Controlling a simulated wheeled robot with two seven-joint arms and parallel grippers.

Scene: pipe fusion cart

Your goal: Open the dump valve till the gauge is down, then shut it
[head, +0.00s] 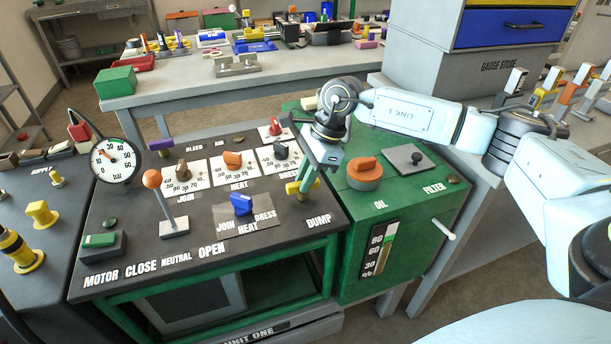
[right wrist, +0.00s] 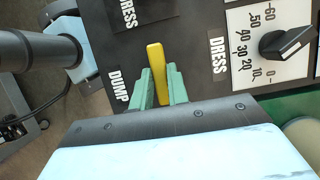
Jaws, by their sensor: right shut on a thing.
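The dump valve's yellow handle (head: 292,188) stands at the right side of the dark control panel, behind the word DUMP. In the right wrist view the handle (right wrist: 155,56) is a yellow bar between two green fingers. My right gripper (head: 306,181) reaches down over it. In the right wrist view my right gripper (right wrist: 160,82) is shut on the handle. The round white gauge (head: 115,160) stands at the panel's left back corner; its needle is too small to read surely. My left gripper is not in view.
Close by on the panel are a blue selector (head: 242,204), an orange-knobbed lever (head: 153,180) and a black dress knob (head: 281,150). The green oil unit with its orange cap (head: 365,169) stands just right. A cluttered bench (head: 180,92) is behind.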

